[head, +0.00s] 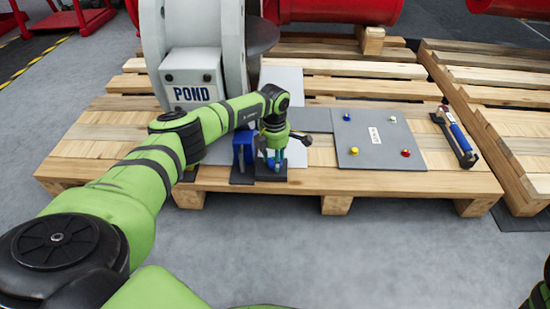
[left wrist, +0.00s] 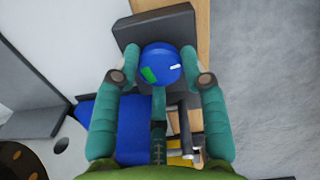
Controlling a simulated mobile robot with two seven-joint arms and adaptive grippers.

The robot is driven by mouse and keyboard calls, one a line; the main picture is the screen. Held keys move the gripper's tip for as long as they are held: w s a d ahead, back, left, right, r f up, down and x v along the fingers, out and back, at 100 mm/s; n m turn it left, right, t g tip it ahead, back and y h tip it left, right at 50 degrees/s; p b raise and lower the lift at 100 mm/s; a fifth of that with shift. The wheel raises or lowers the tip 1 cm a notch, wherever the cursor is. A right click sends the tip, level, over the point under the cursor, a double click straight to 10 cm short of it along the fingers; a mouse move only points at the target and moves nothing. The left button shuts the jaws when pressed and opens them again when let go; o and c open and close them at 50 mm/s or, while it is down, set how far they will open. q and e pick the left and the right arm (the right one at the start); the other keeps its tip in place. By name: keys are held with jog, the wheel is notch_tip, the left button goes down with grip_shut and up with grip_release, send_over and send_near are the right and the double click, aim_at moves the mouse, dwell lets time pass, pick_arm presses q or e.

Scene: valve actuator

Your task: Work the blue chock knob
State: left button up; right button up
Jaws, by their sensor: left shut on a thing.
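The blue chock knob (left wrist: 160,60) is round, with a green mark and a white mark on its top. It sits on a dark base plate (left wrist: 130,32).
A blue block (head: 243,148) stands just left of the gripper. A grey panel (head: 360,125) with coloured buttons lies to the right, with a blue-handled tool (head: 460,138) beyond it. A grey POND-labelled housing (head: 193,78) rises behind my left arm.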

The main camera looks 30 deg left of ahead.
aim_at(272, 161)
pick_arm(q)
jog(key=shift+s+a+f+m, duration=0.25)
jog(key=shift+s+m, duration=0.1)
jog(key=shift+m, duration=0.05)
jog(key=shift+a, duration=0.15)
jog(key=o, duration=1.2)
jog(key=shift+c, duration=0.2)
jog(key=shift+r, duration=0.1)
jog(key=shift+w+r, duration=0.15)
jog(key=shift+r, duration=0.35)
notch_tip(272, 161, up, 11)
